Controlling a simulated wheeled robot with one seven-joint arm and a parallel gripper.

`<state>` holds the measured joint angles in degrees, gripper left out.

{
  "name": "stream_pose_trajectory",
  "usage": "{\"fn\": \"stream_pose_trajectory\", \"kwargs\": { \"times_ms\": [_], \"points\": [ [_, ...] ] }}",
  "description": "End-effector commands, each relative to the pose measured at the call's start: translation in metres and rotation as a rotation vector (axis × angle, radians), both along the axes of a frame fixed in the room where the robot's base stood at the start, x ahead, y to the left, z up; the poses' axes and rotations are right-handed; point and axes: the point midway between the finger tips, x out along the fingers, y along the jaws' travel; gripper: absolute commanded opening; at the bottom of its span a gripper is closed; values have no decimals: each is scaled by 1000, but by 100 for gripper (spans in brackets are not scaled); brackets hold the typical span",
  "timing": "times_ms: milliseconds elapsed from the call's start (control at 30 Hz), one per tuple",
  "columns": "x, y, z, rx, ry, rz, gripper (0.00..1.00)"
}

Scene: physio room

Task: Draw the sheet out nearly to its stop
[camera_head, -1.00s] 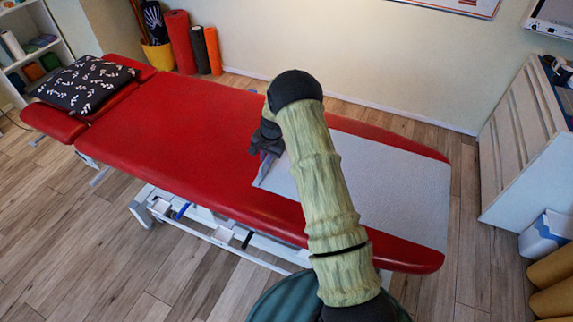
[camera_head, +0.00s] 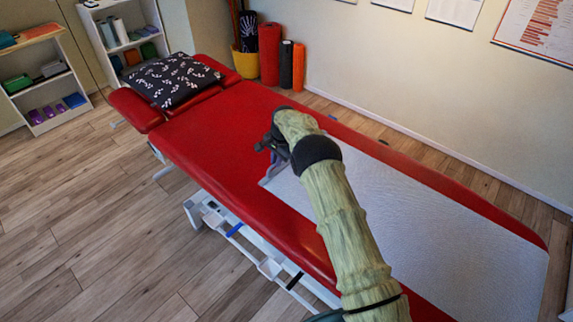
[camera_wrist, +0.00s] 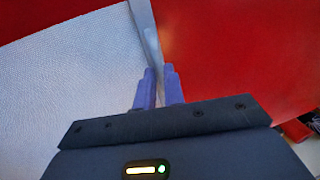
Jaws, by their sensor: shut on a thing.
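A pale grey-white sheet (camera_head: 430,225) lies flat over the right part of the red treatment table (camera_head: 215,135). Its front edge ends around the middle of the table, under my gripper. My gripper (camera_head: 272,160) is shut on this edge; the jaws are partly hidden behind my arm in the head view. In the wrist view my gripper's purple fingers (camera_wrist: 159,85) pinch the sheet's edge strip (camera_wrist: 146,35). The sheet (camera_wrist: 80,90) spreads to the left there, and bare red padding (camera_wrist: 235,55) is to the right.
A black patterned pillow (camera_head: 172,79) lies at the table's far head end. The red padding between pillow and sheet is clear. Rolled mats (camera_head: 270,53) and a yellow pot (camera_head: 246,65) stand by the wall. Shelves (camera_head: 48,80) stand at the far left.

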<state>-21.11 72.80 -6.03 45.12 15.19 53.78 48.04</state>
Motion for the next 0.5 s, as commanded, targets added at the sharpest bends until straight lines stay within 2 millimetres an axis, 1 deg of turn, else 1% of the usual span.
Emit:
{"fn": "stream_pose_trajectory", "kwargs": {
  "times_ms": [33, 233, 333, 500],
  "points": [
    [4, 2, -1, -5, -10, -1, 0],
    [6, 15, 0, -7, -12, 3, 0],
    [6, 18, 1, -8, -12, 4, 0],
    [7, 19, 1, -8, -12, 4, 0]
  ]
}}
